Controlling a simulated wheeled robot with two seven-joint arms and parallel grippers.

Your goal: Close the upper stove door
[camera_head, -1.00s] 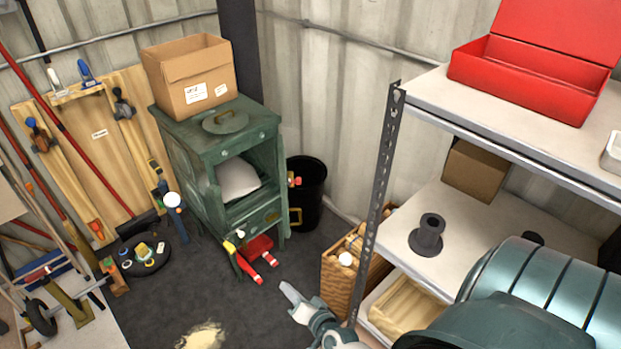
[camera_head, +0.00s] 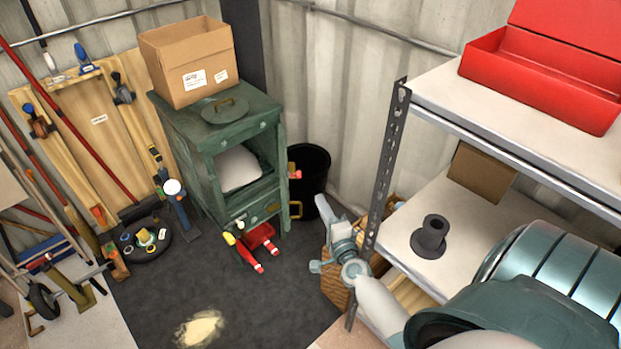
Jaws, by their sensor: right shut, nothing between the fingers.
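The green stove (camera_head: 205,130) stands against the back wall in the head view. Its upper compartment is open, and a white lump (camera_head: 238,168) shows inside. The upper stove door (camera_head: 284,175) seems swung out to the stove's right side and shows nearly edge-on, with a small red and gold piece and a brass handle (camera_head: 296,210) near it. My right gripper (camera_head: 321,200) comes in from the lower right. It is shut and empty, appears just right of the brass handle and looks apart from the stove. My left gripper is not in view.
A cardboard box (camera_head: 188,62) sits on top of the stove. A black bucket (camera_head: 309,180) stands at its right. A metal shelf (camera_head: 395,150) with a red box (camera_head: 540,75) rises close to my right arm. Red-handled tools (camera_head: 259,238) lie before the stove; dark floor is mostly clear.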

